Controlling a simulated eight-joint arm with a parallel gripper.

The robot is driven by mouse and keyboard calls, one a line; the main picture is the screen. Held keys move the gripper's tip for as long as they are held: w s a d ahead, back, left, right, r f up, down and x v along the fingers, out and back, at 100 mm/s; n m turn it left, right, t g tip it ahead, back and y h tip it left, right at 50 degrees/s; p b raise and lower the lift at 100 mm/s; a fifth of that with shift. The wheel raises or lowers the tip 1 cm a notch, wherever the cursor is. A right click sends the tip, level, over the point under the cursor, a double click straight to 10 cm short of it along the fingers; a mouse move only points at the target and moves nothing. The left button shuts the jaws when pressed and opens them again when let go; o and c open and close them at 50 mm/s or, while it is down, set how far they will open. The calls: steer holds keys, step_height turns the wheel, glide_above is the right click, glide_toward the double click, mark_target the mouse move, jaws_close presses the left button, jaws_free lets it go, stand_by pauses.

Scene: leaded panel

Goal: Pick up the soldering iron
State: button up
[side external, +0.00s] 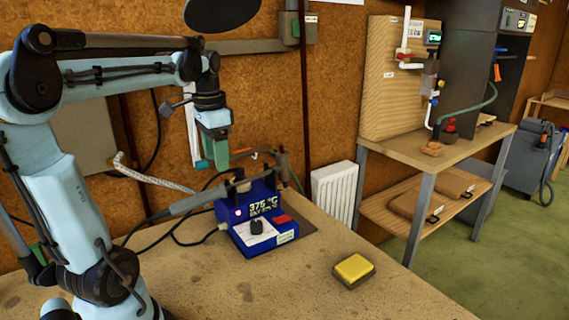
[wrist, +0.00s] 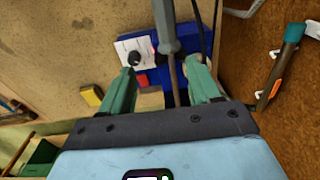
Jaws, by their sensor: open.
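The soldering iron (side external: 195,201) has a grey handle and a dark cable. It rests tilted at the blue soldering station (side external: 265,238), with its handle sticking out to the left. In the wrist view the iron (wrist: 166,28) runs from the top edge down between the green fingers, its thin shaft pointing toward the gripper body. My gripper (side external: 216,160) is above the iron and station, fingers pointing down. In the wrist view my gripper (wrist: 162,72) is open, with a finger on each side and nothing gripped. The station's white panel and black knob also show there.
A yellow sponge in a dark tray (side external: 353,270) lies on the bench (side external: 310,300), right of the station. Cables loop behind and left of the station. A cork-brown wall with hanging tools stands close behind. The bench's front right is clear.

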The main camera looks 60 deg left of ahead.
mark_target(215, 188)
steer(key=shift+s+a+r, duration=0.15)
steer(key=shift+s+a, duration=0.15)
steer(key=shift+a, duration=0.3)
steer(key=shift+s+a, duration=0.1)
steer(key=shift+a, duration=0.05)
steer(key=shift+a+f, duration=0.1)
steer(key=shift+f, duration=5.9)
jaws_close()
